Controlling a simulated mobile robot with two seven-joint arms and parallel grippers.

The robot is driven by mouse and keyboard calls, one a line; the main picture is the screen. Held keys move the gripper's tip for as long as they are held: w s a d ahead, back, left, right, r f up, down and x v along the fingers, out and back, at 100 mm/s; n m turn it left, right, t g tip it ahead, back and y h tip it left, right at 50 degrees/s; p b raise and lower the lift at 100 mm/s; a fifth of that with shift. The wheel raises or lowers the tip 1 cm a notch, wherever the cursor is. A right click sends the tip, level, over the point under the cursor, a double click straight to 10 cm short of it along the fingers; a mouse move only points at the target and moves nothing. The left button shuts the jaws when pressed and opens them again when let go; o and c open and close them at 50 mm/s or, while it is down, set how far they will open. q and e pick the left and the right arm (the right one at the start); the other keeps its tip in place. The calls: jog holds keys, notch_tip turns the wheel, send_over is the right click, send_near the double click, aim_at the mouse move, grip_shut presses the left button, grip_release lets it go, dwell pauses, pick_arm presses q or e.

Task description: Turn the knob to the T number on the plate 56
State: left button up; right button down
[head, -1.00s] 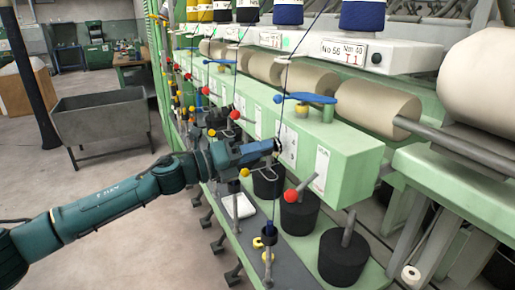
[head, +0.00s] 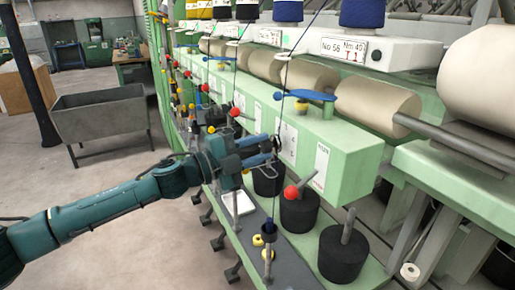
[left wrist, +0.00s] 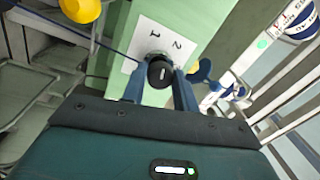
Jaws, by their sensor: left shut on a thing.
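The plate (head: 344,48) on the white rail in the head view reads No 56, Nm 40 and a red T 1. The black knob (left wrist: 160,71) is in the left wrist view, on a white dial label (left wrist: 150,42) with the numerals 1 and 2 on the green machine face. A short light mark shows on the knob's face; the number it points to is unclear. My left gripper (head: 274,149) is at the green box's front, its blue fingers shut on the knob from both sides. In the head view the fingers mostly hide the knob. My right gripper is not in view.
A blue thread guide (head: 304,96) and a thread hang close to my left gripper. A red ball (head: 291,193) on a rod stands just below it, beside black cylinders (head: 299,212). A yellow ball (left wrist: 80,9) is close in the left wrist view. A grey bin (head: 100,115) stands on open floor.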

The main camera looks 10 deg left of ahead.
pick_arm(q)
jog(key=shift+r+n, duration=0.1)
jog(key=shift+n, duration=1.5)
jog(key=o, duration=1)
jog(key=b+v, duration=0.3)
jog(key=v, duration=1)
jog(key=shift+s, duration=0.25)
